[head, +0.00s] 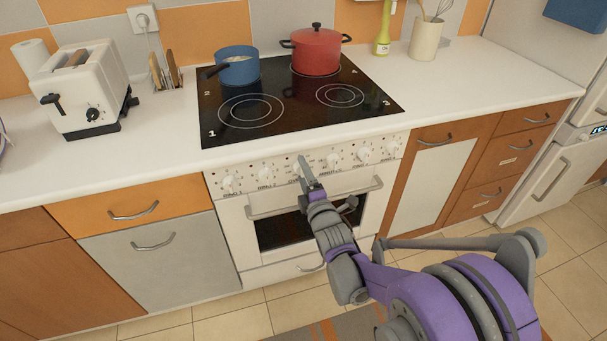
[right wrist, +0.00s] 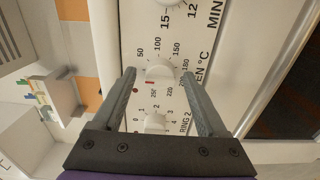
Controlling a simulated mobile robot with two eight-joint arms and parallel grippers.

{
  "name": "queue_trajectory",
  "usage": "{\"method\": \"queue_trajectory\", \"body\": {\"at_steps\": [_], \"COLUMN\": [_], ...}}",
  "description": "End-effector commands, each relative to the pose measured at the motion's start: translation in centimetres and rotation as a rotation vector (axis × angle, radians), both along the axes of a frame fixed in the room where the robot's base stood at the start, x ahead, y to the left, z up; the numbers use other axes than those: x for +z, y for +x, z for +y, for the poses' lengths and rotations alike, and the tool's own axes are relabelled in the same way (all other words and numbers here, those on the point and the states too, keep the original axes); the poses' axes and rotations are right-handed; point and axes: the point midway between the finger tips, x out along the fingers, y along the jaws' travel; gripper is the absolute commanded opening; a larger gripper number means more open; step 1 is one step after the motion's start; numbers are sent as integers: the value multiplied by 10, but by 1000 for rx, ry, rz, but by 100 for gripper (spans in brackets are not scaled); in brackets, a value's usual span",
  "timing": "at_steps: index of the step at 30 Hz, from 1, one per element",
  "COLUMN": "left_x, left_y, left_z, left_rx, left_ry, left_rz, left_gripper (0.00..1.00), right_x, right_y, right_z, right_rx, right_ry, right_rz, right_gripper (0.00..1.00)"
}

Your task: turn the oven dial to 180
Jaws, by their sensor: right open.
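The oven dial (right wrist: 158,72) is a round white knob on the oven's white front panel. In the right wrist view, printed numbers from 50 to 250 ring it, with "EN °C" readable beside it. A small red mark shows at its lower left edge; I cannot tell its setting. My right gripper (head: 307,174) is at the panel in the head view and largely hides this dial there. In the right wrist view its two fingers are open, one on each side of the dial; contact is unclear. My left gripper is out of view.
The Ring 2 dial (right wrist: 155,121) lies close beside, between the finger bases in the right wrist view. The minutes dial (head: 333,160) is on the other side. The oven handle (head: 265,212) runs below the panel. A blue pan (head: 238,70) and red pot (head: 316,52) stand on the hob.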

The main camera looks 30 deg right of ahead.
Motion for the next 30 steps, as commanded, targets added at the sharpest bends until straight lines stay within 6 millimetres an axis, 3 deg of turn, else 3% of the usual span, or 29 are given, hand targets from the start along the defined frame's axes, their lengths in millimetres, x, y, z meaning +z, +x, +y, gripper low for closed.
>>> {"method": "queue_trajectory", "body": {"at_steps": [2,14,30], "left_x": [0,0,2], "left_y": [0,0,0], "left_z": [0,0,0], "left_rx": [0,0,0], "left_ry": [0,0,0], "left_rz": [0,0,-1], "left_gripper": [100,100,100], "right_x": [0,0,0], "right_y": [0,0,0], "right_z": [0,0,0], "right_rx": [0,0,0], "right_ry": [0,0,129], "right_rz": [0,0,-31], "right_gripper": [72,0,0]}}
